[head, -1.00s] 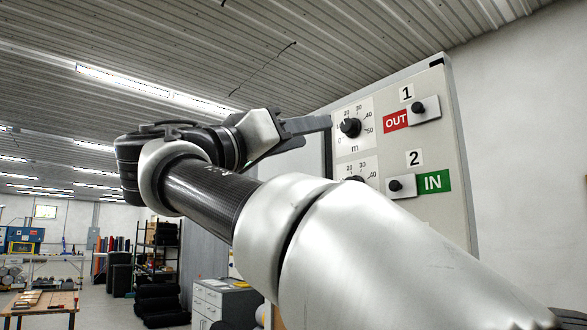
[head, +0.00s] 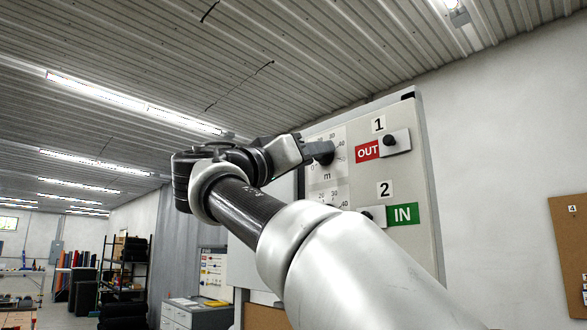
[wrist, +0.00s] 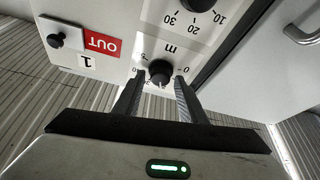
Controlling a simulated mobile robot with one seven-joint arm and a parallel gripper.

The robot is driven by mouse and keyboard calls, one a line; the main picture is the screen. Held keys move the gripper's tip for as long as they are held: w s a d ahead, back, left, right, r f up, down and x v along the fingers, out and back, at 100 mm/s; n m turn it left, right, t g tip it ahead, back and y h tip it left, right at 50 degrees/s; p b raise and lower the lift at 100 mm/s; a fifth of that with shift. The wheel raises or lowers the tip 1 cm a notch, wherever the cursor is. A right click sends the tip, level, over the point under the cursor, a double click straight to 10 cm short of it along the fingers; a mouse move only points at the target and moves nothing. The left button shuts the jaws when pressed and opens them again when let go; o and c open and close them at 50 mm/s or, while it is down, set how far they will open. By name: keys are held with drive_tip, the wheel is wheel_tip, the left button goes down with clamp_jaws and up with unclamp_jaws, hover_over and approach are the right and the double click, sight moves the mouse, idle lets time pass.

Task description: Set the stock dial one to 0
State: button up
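Stock dial one is the black round knob (wrist: 160,72) on a white scale plate marked "m", on the panel (head: 415,165). In the head view the knob (head: 325,156) shows partly behind my gripper. My gripper (wrist: 159,75) is open, with one finger on each side of the knob in the wrist view. I cannot tell whether the fingers touch it or how far they reach around it. In the upside-down wrist view the 0 mark is just right of the knob, beside the right fingertip. The knob's pointer setting is not clear.
A switch (head: 389,140) labelled 1 with a red OUT sign (head: 367,151) is right of the dial. Below are a second scale, its knob hidden in the head view, and a switch by a green IN sign (head: 402,214). A cabinet handle (wrist: 302,33) shows in the wrist view.

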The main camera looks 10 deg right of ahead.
drive_tip(key=c, duration=0.7)
drive_tip(key=shift+c, duration=0.2)
drive_tip(key=shift+n, duration=0.3)
drive_tip(key=n+y+p, duration=0.2)
drive_tip(key=n+p, duration=0.1)
drive_tip(key=n, duration=0.3)
drive_tip(key=n+y+p, duration=0.3)
drive_tip(key=n, duration=0.4)
drive_tip(key=r+n+y+p, duration=0.1)
drive_tip(key=n+y+p, duration=0.2)
drive_tip(key=n, duration=0.4)
drive_tip(key=shift+s+d, duration=0.15)
drive_tip(key=shift+s, duration=0.05)
drive_tip(key=shift+n, duration=0.3)
